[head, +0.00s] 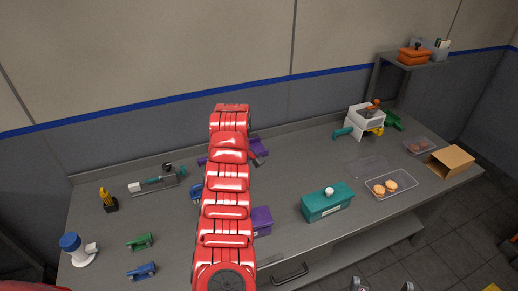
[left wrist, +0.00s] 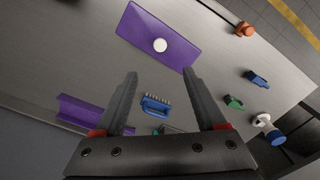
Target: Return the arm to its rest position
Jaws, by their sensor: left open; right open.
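My left arm's red links (head: 228,165) run up the middle of the head view, over the table; its fingers are mostly hidden there. In the left wrist view my left gripper (left wrist: 160,74) is open and empty. A purple box with a white knob (left wrist: 138,28) and a blue brush (left wrist: 155,106) show beyond and between its fingers. My right gripper (head: 383,286) shows only as two separate tips at the bottom edge of the head view, open, with nothing seen between them. A clear tray (head: 408,190) holds two biscuits (head: 385,187).
A teal box with a white knob (head: 325,204) stands right of my arm. A cardboard box (head: 449,160) is at the right end. A shelf (head: 415,61) stands back right.

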